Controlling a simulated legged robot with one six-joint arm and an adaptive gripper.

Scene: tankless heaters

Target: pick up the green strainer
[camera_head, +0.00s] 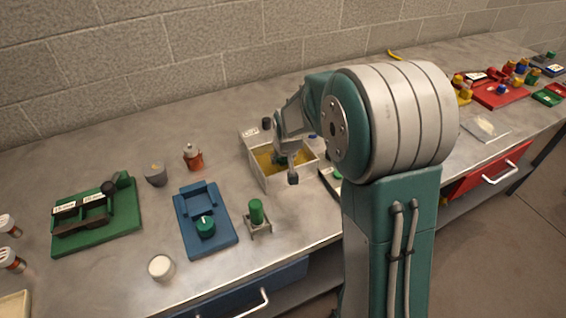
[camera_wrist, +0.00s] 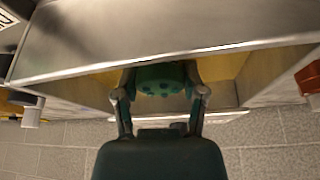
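The green strainer (camera_wrist: 160,78), a round green piece with dark holes, shows between my two fingers in the wrist view. It is at the open bin (camera_head: 270,182), a light-walled box with a yellow inside. My gripper (camera_wrist: 160,88) reaches into the bin, with one finger on each side of the strainer. The fingertips lie close to its sides; I cannot tell whether they press on it. In the head view my gripper (camera_head: 286,163) is over the bin, and the strainer is mostly hidden by it.
A green cylinder on a small stand (camera_head: 257,214) and a blue fixture (camera_head: 190,232) stand left of the bin. An orange bottle (camera_head: 194,158) and a grey cup (camera_head: 156,174) are behind them. A block wall runs along the back.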

